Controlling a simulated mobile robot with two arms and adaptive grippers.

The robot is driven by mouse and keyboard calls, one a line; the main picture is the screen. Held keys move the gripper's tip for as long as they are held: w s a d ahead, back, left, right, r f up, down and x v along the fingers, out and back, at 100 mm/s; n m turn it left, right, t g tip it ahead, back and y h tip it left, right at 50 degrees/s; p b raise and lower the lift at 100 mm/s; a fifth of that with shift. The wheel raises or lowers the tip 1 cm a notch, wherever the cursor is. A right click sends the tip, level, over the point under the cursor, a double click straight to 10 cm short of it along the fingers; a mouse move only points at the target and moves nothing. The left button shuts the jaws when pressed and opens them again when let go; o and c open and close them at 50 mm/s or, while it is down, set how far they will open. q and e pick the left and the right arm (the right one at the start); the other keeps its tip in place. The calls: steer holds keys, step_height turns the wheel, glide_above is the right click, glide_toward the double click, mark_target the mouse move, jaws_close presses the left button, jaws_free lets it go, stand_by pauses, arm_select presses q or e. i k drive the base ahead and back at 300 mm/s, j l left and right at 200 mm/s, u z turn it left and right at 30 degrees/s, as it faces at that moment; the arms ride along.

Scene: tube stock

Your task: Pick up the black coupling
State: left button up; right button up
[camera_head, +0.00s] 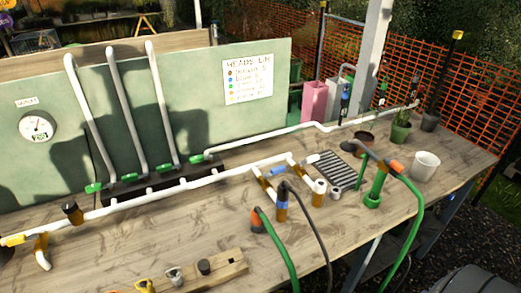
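A small black cylinder (204,267), which looks like the black coupling, stands upright on a wooden block (232,265) near the front of the bench. A silver-grey fitting (174,275) and a yellow fitting (145,286) are to its left on the same block. Another dark cap-like piece (72,208) sits on a brown fitting on the white pipe at the left. Neither of my grippers shows in the head view.
The wooden bench (110,255) carries white pipes (170,190), a green hose (279,250) and a black hose (318,235) right of the block. A white cup (425,166) and potted plants stand at the right. Bare wood lies left of the block.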

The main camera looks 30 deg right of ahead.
mark_target(282, 194)
steer(key=z, duration=1.15)
steer(key=i+l+u, duration=0.2)
steer(key=l, duration=0.5)
steer(key=l+u, duration=0.25)
steer(key=l, duration=0.4)
